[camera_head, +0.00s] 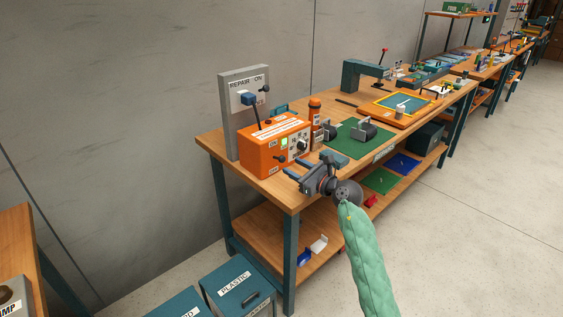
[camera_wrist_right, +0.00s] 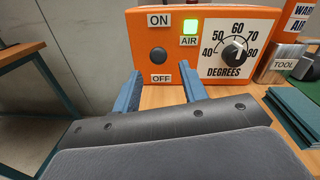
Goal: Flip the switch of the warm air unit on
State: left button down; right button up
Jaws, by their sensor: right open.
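The warm air unit (camera_head: 262,157) is an orange box on the near left end of the bench. Its front fills the top of the right wrist view (camera_wrist_right: 205,92). The switch (camera_wrist_right: 157,56) shows as a dark round knob between the ON label (camera_wrist_right: 159,19) and the OFF label (camera_wrist_right: 160,78); I cannot tell which way it is set. The lamp above AIR (camera_wrist_right: 190,26) glows green. My right gripper (camera_head: 303,163) is open and empty in front of the panel. Its two blue fingers (camera_wrist_right: 160,73) point at the panel, below the switch. My left gripper is not in view.
A degrees dial (camera_wrist_right: 235,49) sits right of the switch. A TOOL block (camera_wrist_right: 284,65) and a green mat (camera_head: 358,137) lie to the right. A grey REPAIR upright panel (camera_head: 233,90) stands behind the unit. A PLASTIC bin (camera_head: 237,284) is on the floor.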

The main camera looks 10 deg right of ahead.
aim_at(284, 159)
pick_arm(q)
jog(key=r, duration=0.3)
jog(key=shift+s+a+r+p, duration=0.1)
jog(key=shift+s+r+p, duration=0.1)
jog(key=shift+p, duration=0.15)
pick_arm(e)
jog(key=x, duration=0.6)
jog(key=shift+w+a, duration=0.15)
jog(key=shift+a, duration=0.05)
